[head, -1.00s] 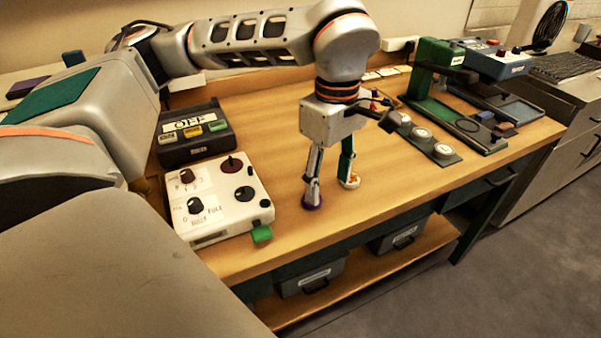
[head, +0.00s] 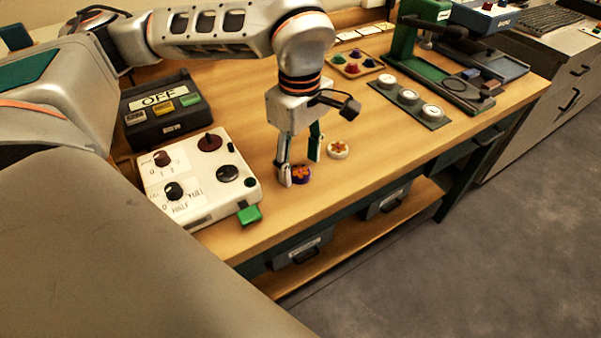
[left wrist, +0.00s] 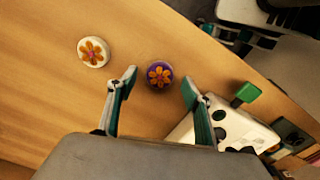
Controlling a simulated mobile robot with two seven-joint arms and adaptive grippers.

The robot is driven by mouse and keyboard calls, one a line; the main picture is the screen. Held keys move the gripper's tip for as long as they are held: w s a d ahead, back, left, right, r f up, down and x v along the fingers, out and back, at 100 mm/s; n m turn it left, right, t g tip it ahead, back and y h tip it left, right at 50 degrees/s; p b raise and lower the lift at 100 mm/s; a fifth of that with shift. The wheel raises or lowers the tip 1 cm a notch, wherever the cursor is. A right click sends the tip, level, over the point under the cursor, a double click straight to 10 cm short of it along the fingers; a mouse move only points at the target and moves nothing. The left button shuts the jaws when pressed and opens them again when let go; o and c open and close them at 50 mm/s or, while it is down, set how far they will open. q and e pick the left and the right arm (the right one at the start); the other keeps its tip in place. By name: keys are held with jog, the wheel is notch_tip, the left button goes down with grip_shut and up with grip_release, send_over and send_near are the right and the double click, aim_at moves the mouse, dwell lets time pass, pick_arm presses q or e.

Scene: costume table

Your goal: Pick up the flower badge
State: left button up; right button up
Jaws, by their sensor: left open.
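Two round badges with orange flowers lie on the wooden table (head: 385,160). The purple flower badge (head: 301,176) shows in the left wrist view (left wrist: 159,74) between and slightly beyond my fingertips. The white flower badge (head: 338,150) lies to its right and farther back in the head view; it also shows in the left wrist view (left wrist: 93,51), outside the fingers. My left gripper (head: 300,171) is open and points down, one finger on each side of the purple badge. I cannot tell whether the fingers touch the badge or table. My right gripper is not in view.
A white control box (head: 200,178) with dials and a green button (head: 250,214) stands left of the gripper. A black OFF device (head: 160,108) is behind it. A tray of colored pieces (head: 355,65) and a strip with white discs (head: 408,97) lie farther right. The table front is clear.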

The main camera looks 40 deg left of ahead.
pick_arm(q)
jog(key=shift+f, duration=0.7)
jog(key=c, duration=1)
jog(key=shift+r, duration=0.1)
